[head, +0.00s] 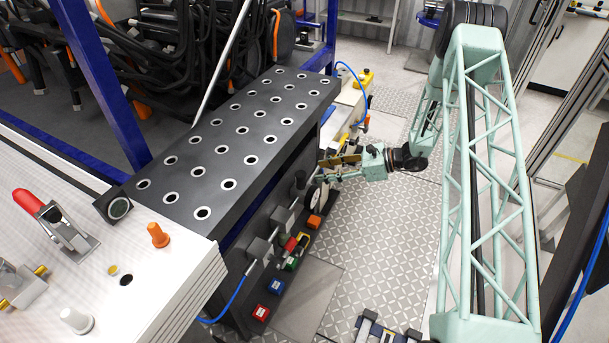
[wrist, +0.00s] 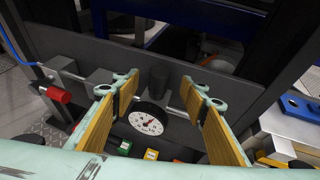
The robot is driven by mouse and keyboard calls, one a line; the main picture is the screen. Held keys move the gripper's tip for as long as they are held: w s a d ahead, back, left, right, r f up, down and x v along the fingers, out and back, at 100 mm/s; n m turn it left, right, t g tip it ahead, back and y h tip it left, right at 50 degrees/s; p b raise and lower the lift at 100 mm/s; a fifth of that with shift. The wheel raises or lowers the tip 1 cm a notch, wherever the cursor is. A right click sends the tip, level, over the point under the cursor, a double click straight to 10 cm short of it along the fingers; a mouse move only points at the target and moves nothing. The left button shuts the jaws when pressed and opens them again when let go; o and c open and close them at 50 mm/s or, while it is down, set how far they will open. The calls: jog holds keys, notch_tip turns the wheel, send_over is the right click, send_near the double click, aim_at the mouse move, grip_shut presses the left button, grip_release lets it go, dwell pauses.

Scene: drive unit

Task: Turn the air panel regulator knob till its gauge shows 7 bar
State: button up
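The air panel's black regulator knob (wrist: 157,80) stands in the middle of the wrist view, above the round white gauge (wrist: 148,119). The gauge has a red needle, but its numbers are too small to read surely. My gripper (wrist: 160,91) is open, with one yellow-padded finger on each side of the knob and visible gaps to it. I cannot tell how far the tips reach along the knob. In the head view my gripper (head: 323,169) is at the panel's front face, near the gauge (head: 312,195), which shows nearly edge-on.
A red fitting (wrist: 58,95) and grey blocks lie left of the knob. The black perforated top (head: 235,140) rises beside my gripper. A blue hose (head: 236,298) hangs lower left. Tread-plate floor (head: 375,245) is open to the right.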

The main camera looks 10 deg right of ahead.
aim_at(301, 174)
jog(key=shift+b+x, duration=0.5)
jog(key=shift+x, duration=3.75)
jog(key=c, duration=0.8)
